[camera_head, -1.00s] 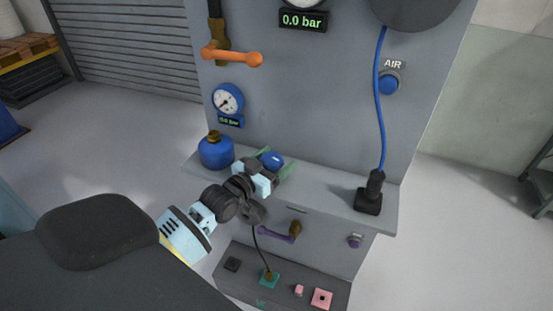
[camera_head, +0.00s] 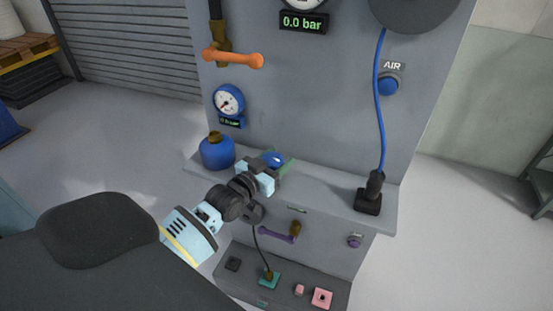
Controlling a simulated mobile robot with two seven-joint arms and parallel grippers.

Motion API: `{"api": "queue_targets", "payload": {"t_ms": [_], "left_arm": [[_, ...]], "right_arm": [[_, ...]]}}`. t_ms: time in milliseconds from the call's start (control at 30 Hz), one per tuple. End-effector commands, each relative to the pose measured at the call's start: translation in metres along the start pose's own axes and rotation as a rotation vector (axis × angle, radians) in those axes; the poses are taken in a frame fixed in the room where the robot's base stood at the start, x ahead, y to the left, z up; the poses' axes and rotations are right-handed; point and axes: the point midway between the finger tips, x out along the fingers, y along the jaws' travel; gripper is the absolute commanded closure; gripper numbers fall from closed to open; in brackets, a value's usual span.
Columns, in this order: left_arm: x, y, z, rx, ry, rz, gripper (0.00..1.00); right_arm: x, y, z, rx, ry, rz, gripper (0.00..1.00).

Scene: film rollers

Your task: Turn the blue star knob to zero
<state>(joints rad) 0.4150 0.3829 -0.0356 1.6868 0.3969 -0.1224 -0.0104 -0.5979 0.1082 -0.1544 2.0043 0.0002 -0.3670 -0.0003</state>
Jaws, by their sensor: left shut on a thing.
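My right gripper is not in view.
The blue tank (camera_head: 217,152) stands close to the left gripper. An orange lever (camera_head: 233,58) is above, and a black plug block (camera_head: 368,200) with a blue hose (camera_head: 381,120) is at right. A purple handle (camera_head: 277,234) is below. The ledge between knob and plug is clear.

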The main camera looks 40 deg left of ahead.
Motion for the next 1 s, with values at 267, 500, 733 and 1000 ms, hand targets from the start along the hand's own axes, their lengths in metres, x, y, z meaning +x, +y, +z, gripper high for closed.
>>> {"api": "queue_targets", "payload": {"t_ms": [267, 500, 733, 1000], "left_arm": [[0.001, -0.003, -0.007, -0.006, 0.008, -0.117, 0.71], [0.001, -0.005, -0.006, -0.005, 0.008, -0.221, 0.71], [0.000, -0.007, -0.005, -0.003, 0.006, -0.307, 0.71], [-0.001, -0.007, -0.002, 0.003, 0.001, -0.332, 0.71]], "right_arm": [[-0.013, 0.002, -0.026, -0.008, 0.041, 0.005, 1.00], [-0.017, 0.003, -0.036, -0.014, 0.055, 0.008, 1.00], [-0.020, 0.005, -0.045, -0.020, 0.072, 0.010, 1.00], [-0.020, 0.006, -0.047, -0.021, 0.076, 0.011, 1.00]]}}
